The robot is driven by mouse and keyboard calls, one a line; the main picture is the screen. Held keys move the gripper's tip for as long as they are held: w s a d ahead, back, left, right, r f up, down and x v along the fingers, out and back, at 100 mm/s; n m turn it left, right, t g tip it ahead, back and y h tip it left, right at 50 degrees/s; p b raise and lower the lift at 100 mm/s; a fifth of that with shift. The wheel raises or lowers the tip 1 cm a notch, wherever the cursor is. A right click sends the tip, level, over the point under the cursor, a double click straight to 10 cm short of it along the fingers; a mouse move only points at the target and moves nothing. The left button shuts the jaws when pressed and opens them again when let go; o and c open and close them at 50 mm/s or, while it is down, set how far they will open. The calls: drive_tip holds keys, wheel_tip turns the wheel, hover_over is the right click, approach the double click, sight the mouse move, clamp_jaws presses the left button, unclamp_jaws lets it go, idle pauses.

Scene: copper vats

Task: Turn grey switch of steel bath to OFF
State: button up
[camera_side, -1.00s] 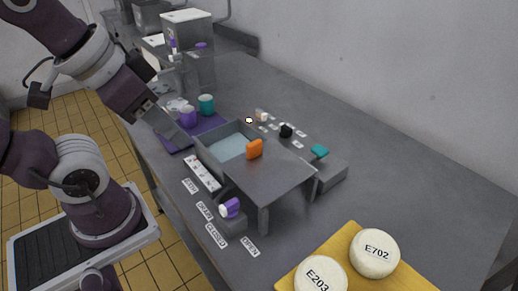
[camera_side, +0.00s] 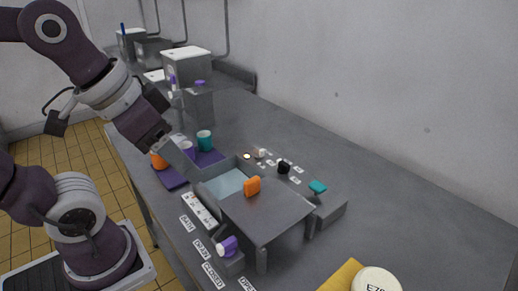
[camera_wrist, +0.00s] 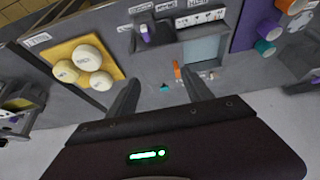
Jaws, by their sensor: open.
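The steel bath (camera_side: 207,188) stands on the grey bench in the side view, with pale blue liquid and a flat grey cover with an orange handle (camera_side: 252,187). Along its far side are a small pale grey-white knob (camera_side: 260,153), probably the grey switch, a black knob (camera_side: 284,168) and a teal knob (camera_side: 317,187). Small labels lie around them, too small to read.
A lamp (camera_side: 246,156) glows beside the pale knob. A purple valve (camera_side: 228,246) is at the bath's near end. Teal (camera_side: 204,140), purple and orange cups stand on a purple mat (camera_side: 172,178). A yellow board (camera_wrist: 70,50) holds round white pieces.

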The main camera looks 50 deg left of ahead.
drive_tip(key=w+a, duration=0.2)
drive_tip(key=w, duration=1)
drive_tip(key=g, duration=0.1)
approach(259, 148)
drive_tip(key=f, duration=0.1)
drive_tip(key=x, duration=0.8)
drive_tip(key=shift+w+r, duration=0.1)
drive_tip(key=shift+w, duration=0.1)
clamp_jaws()
